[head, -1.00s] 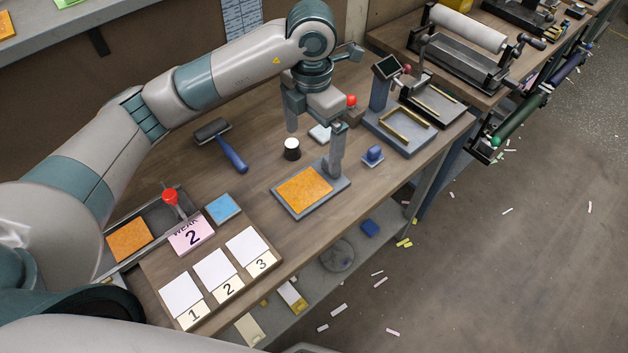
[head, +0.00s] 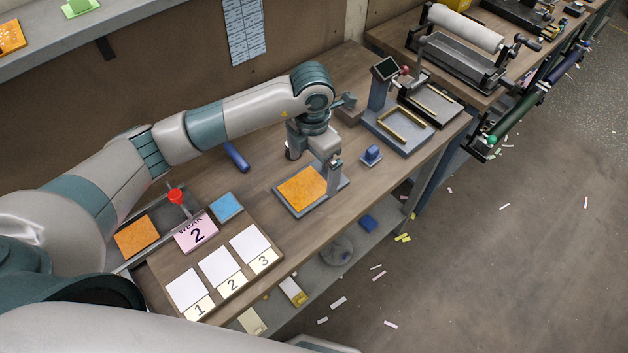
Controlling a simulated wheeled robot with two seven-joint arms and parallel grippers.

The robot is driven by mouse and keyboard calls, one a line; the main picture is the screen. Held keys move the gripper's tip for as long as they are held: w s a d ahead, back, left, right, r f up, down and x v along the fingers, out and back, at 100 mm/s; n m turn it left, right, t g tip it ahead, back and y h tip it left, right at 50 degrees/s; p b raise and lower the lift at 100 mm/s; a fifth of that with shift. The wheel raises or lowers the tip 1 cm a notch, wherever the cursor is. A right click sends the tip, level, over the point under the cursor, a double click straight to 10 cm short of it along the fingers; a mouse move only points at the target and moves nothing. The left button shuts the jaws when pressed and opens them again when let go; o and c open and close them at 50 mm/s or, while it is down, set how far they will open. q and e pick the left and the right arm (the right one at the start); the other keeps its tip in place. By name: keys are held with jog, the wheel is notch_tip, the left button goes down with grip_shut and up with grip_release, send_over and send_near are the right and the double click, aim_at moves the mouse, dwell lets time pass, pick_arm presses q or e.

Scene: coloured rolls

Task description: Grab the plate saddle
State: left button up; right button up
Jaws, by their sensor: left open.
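A flat grey base with a raised rim (head: 292,208) lies on the workbench and carries an orange textured plate (head: 302,189). It looks like the plate saddle, though no label on it shows. My left gripper (head: 316,168) is open and pointing down at the far side of this base. One finger stands in front of the base's right end, close to the orange plate. The other finger is largely hidden behind the gripper body and wrist. I cannot tell whether the fingers touch the base. My right gripper is not in view.
A small blue-knobbed block (head: 371,156) sits just right of the base. A grey stand with a screen (head: 388,68) is behind it. A board with numbered cards (head: 222,268) and a pink card (head: 196,232) lie at the left. The bench's front edge is close.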

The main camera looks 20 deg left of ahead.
aim_at(314, 182)
pick_arm(q)
jog(key=shift+w+f+p, duration=0.2)
jog(key=shift+f+p, duration=0.35)
jog(key=shift+p, duration=0.15)
jog(key=f, duration=0.1)
jog(key=f+p, duration=0.1)
jog(key=f, duration=0.1)
jog(key=shift+w+p, duration=0.25)
jog(key=shift+p, duration=0.1)
jog(key=shift+f, duration=0.55)
jog(key=c, duration=0.8)
jog(key=shift+c, duration=0.9)
